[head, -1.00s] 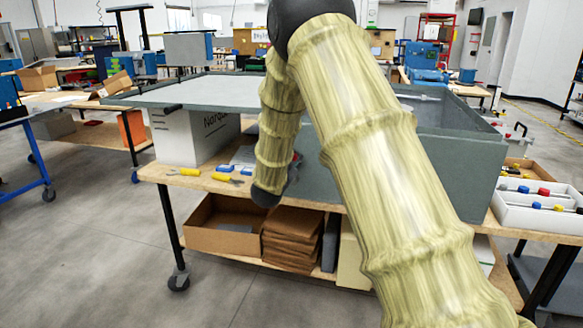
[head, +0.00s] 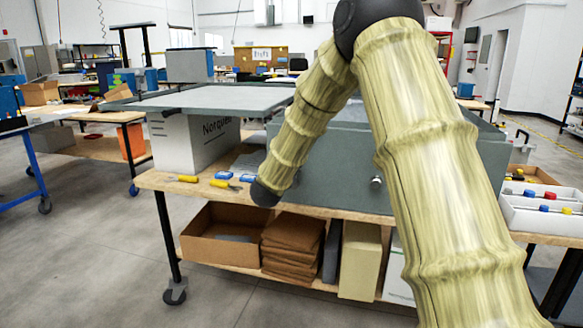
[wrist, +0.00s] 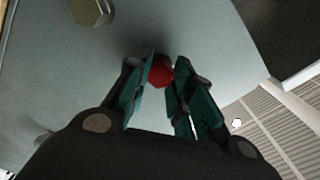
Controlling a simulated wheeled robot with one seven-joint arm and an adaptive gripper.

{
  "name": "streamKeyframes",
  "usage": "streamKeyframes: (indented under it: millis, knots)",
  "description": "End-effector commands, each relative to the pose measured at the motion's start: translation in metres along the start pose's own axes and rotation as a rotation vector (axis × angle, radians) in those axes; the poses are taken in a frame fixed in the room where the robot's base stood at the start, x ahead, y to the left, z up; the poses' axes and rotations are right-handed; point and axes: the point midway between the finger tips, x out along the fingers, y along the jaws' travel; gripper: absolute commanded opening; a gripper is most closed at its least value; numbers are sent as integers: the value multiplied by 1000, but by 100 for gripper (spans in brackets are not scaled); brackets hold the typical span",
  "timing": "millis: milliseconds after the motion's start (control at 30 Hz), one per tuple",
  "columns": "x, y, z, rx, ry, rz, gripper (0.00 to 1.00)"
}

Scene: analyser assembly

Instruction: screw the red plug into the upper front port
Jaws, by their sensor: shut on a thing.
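The red plug (wrist: 160,73) shows in the wrist view between the fingertips of my gripper (wrist: 166,74), which is shut on it. The plug is right in front of the grey-green analyser panel (wrist: 205,35), and a dark shadow surrounds it. The port behind it is hidden, so I cannot tell whether the plug touches or sits in it. A brass hexagonal fitting (wrist: 88,10) is on the panel at upper left. In the head view the analyser housing (head: 335,165) stands on the bench, partly behind my arm; the gripper is hidden there.
A white tray (head: 525,222) with red and blue capped parts stands at the right of the bench. Yellow-handled tools (head: 183,179) lie at the bench's left front. A white box (head: 185,145) stands under the grey lid (head: 215,98). A silver fitting (head: 376,181) protrudes from the housing front.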

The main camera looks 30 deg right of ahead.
Motion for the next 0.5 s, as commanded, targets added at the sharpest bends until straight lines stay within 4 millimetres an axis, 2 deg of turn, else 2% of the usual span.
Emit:
streamKeyframes:
  millis: [100,133,200,500]
  knots:
    - [0,0,-1,-1,1,0,0]
    - [0,0,-1,-1,1,0,25]
    - [0,0,0,-1,1,0,37]
    - [0,-1,0,-4,0,0,39]
